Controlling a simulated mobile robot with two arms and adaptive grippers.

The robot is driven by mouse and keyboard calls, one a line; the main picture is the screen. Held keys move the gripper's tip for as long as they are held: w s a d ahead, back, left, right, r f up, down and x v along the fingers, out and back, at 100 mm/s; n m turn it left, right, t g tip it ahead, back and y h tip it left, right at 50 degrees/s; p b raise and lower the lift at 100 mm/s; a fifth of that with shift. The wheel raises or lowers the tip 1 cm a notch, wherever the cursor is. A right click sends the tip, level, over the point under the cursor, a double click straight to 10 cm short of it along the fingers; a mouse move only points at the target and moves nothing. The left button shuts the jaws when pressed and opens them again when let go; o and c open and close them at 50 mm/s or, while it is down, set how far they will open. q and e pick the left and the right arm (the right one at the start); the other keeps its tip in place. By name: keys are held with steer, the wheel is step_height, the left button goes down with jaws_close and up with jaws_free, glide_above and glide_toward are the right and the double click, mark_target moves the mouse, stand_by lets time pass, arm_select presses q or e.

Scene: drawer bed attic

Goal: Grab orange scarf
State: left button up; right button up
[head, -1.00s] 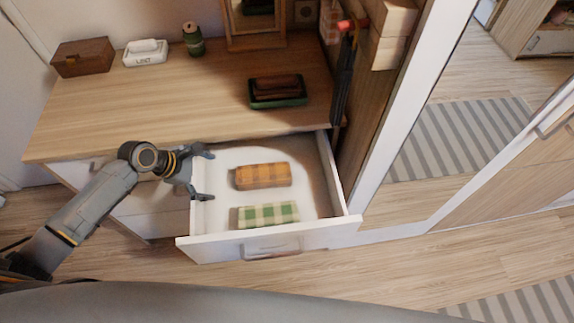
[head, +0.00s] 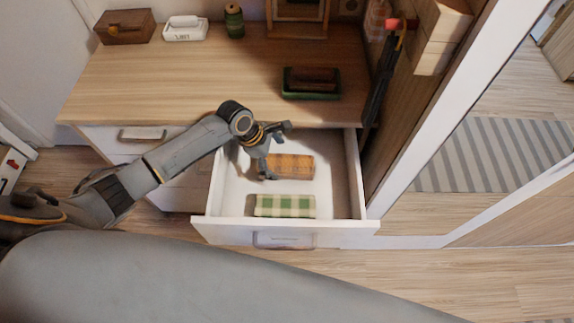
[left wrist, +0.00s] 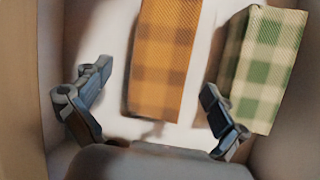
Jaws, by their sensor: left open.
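The orange checked scarf (head: 291,166) lies folded in the open white drawer, behind a green and white checked folded cloth (head: 284,206). My left gripper (head: 278,151) is over the drawer at the left end of the orange scarf. In the left wrist view the left gripper (left wrist: 153,98) is open, and the near end of the orange scarf (left wrist: 160,60) lies between its two fingers in the picture. The green checked cloth (left wrist: 262,70) is just right of the right-hand finger. I cannot tell whether the fingers touch either cloth. My right gripper is not in view.
The drawer front (head: 285,234) and side walls surround the cloths. The wooden desktop (head: 200,85) overhangs behind, with a green tray (head: 311,84), a brown box (head: 125,26), a white tub (head: 185,29) and a green spool (head: 234,22). A mirrored door stands right.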

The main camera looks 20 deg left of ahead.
mark_target(284, 163)
arm_select(q)
steer(key=x, duration=0.5)
steer(key=shift+w+d, duration=0.25)
steer(key=shift+d, duration=0.15)
steer(key=c, duration=1.3)
